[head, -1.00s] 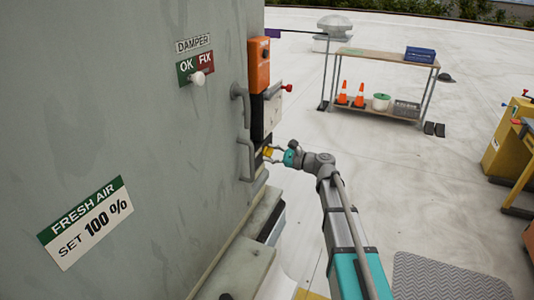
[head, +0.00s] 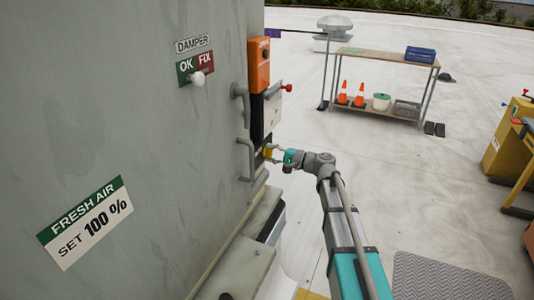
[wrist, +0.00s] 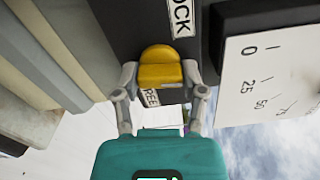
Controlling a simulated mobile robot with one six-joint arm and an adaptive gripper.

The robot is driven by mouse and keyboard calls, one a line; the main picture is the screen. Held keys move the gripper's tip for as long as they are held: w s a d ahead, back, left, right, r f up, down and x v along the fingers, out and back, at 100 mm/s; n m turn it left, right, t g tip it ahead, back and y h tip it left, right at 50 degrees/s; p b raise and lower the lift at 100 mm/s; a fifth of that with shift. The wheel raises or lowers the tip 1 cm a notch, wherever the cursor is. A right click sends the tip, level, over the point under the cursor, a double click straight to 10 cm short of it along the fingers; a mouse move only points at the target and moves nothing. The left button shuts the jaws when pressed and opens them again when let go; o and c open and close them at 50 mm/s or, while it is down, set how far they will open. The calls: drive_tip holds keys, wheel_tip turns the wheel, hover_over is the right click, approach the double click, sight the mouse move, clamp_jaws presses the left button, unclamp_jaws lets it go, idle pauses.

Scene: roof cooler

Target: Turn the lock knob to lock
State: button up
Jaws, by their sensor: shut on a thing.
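The yellow lock knob (wrist: 161,70) sits on a dark plate (wrist: 125,22) in the wrist view. A white label ending in "OCK" (wrist: 182,16) is above it, and a label reading "REE" (wrist: 150,97) is partly hidden below it. My gripper (wrist: 160,80) has one finger on each side of the knob and is shut on it. In the head view my gripper (head: 272,155) reaches the side of the grey cabinet (head: 110,130), where the knob (head: 267,153) shows small and partly covered.
A white dial plate (wrist: 265,65) marked 0, 25, 50 is close right of the knob. Grey handles (head: 246,158), an orange box (head: 259,64) and a red-tipped lever (head: 287,88) are near my arm. A shelf cart (head: 385,58) stands farther off on open roof.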

drive_tip(key=shift+w+d+n, duration=0.2)
drive_tip(key=shift+n, duration=0.2)
drive_tip(key=o, duration=0.9)
drive_tip(key=shift+d, duration=0.1)
drive_tip(key=shift+o, duration=1.2)
drive_tip(key=shift+s, duration=0.1)
drive_tip(key=shift+s, duration=0.1)
